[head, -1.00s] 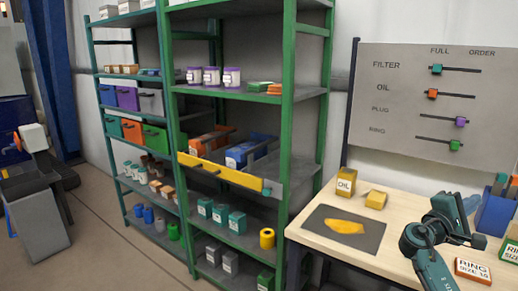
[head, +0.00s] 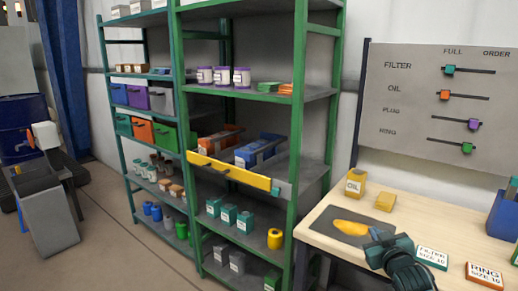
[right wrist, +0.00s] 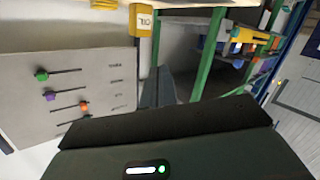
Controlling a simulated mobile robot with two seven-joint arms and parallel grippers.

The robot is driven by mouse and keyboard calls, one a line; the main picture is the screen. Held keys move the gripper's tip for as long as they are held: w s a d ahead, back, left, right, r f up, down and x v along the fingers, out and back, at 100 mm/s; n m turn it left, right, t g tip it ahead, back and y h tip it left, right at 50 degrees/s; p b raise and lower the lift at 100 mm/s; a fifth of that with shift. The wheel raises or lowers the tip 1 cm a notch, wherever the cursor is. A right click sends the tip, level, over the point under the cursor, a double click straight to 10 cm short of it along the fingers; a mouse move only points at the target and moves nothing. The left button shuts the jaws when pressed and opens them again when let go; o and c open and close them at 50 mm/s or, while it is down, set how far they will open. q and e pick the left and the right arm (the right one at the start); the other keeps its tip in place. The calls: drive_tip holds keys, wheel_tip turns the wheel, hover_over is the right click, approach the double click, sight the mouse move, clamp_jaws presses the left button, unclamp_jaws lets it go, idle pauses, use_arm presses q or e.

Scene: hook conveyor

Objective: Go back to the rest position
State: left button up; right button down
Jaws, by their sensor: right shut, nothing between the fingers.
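My right gripper (head: 378,236) is over the near part of the wooden workbench (head: 430,222), beside the grey mat (head: 322,222) with an orange-yellow piece on it. Its fingers (right wrist: 158,88) are together and empty in the right wrist view, which is turned over. Part of the mat's right side is hidden behind the gripper. My left gripper is in neither view.
A filter box (head: 431,257) and a ring box (head: 484,275) lie right of my arm. Green shelves (head: 298,150) stand left; a slider board (head: 440,110) stands behind the bench.

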drive_tip(key=s+a+f+g+y, duration=0.1)
drive_tip(key=s+a+f+g, duration=0.1)
drive_tip(key=s+a+f, duration=0.45)
drive_tip(key=s+a+f+g+y, duration=0.1)
drive_tip(key=s+a+f, duration=0.2)
drive_tip(key=s+f, duration=0.6)
drive_tip(key=s+a+f+g+y, duration=0.1)
drive_tip(key=s+a, duration=0.3)
drive_tip(key=s, duration=0.6)
drive_tip(key=s+a+f+g+y, duration=0.1)
drive_tip(key=s+a+f, duration=0.1)
drive_tip(key=s, duration=0.7)
drive_tip(key=shift+s+a+g, duration=0.3)
drive_tip(key=shift+s+a, duration=0.05)
drive_tip(key=shift+a, duration=0.5)
